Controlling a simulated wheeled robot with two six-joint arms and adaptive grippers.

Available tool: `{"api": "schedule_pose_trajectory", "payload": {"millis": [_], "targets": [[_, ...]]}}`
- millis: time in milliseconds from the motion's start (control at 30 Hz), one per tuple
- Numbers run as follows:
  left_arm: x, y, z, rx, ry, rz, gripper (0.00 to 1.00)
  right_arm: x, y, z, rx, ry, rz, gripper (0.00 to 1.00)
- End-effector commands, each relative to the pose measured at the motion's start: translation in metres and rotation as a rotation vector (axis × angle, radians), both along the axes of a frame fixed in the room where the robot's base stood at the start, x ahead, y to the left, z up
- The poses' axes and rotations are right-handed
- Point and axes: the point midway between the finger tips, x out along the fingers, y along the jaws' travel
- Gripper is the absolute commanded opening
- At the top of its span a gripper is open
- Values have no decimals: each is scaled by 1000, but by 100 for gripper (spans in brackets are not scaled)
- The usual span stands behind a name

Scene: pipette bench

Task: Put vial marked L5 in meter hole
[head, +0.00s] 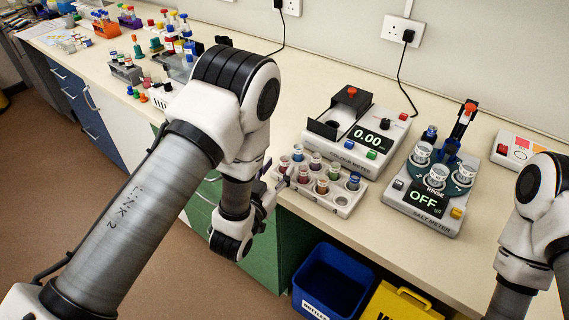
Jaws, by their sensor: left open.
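A pale rack (345,203) at the bench's front edge holds several small vials with coloured contents. Their markings are too small to read, so I cannot tell which is L5. Behind it stands a white meter (352,152) with a display reading 0.00, a red button on top and a dark flap at its left. Its hole is not clearly visible. My left gripper (278,186) is open at the rack's left end, beside the nearest vials; whether it touches one is unclear. My right arm shows at the right edge, but its gripper is out of view.
A salt meter (421,206) reading OFF, with cups marked RINSE, stands right of the rack. A white box with coloured buttons (516,148) is at the far right. Coloured bottles and racks crowd the left bench. A blue bin (333,283) and yellow item (400,304) stand below.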

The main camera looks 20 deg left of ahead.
Motion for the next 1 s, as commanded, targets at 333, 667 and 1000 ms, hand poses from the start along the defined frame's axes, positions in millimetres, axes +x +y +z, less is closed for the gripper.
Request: {"api": "schedule_pose_trajectory", "payload": {"millis": [333, 667, 1000], "targets": [[-25, -2, 15, 11, 130, -12, 38, 0, 0, -3, 0, 0, 0, 40], [-16, -3, 17, 45, 393, 14, 38, 0, 0, 8, 0, 0, 0, 40], [36, -6, 2, 45, 390, 14, 38, 0, 0, 29, 0, 0, 0, 40]]}}
